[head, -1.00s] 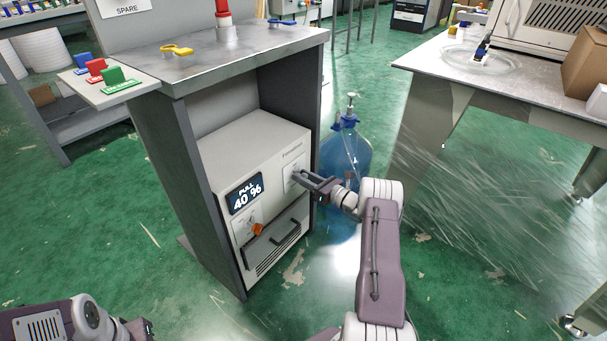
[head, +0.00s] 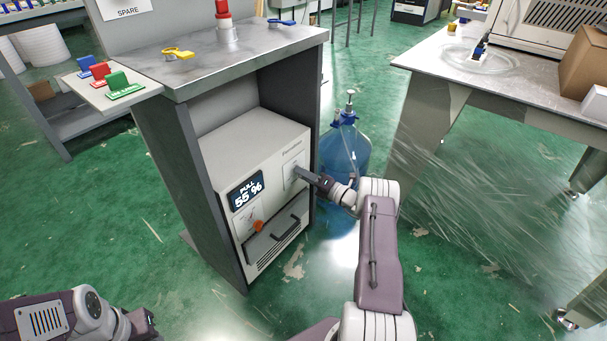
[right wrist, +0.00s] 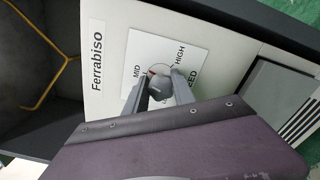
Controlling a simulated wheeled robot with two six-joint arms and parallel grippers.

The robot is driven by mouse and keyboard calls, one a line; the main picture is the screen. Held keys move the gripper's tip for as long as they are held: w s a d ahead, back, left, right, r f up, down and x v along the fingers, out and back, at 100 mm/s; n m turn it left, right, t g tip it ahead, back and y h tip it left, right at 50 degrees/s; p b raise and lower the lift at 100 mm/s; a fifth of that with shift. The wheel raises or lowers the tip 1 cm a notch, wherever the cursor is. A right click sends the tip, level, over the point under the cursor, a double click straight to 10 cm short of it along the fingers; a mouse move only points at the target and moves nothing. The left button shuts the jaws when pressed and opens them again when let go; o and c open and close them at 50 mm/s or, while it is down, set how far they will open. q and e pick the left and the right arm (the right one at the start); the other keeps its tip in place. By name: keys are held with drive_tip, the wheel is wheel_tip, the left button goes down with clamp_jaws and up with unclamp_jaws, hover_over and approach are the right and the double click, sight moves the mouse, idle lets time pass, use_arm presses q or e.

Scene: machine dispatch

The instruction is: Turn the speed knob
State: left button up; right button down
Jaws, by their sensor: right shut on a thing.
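The white machine (head: 262,150) stands in the lower bay of the grey cabinet. Its display (head: 247,193) reads PULL 55 %. The speed knob (right wrist: 161,80) is a round grey dial with a red mark, on a white plate marked MID and HIGH; in the right wrist view the red mark sits near MID. My right gripper (right wrist: 160,88) is shut on the knob, one finger on each side. In the head view the right gripper (head: 299,172) reaches the plate from the right and hides the knob. Only part of my left arm shows at the lower left.
An orange knob (head: 258,226) and a drawer with a dark handle (head: 285,233) are lower on the machine's front. The cabinet's right side wall (head: 317,110) is close to my right gripper. A blue water bottle (head: 345,155) stands just right of the cabinet.

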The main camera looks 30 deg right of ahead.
drive_tip(key=shift+m, duration=0.7)
drive_tip(key=shift+f, duration=0.1)
drive_tip(key=c, duration=1.1)
unclamp_jaws()
drive_tip(key=shift+o, duration=0.2)
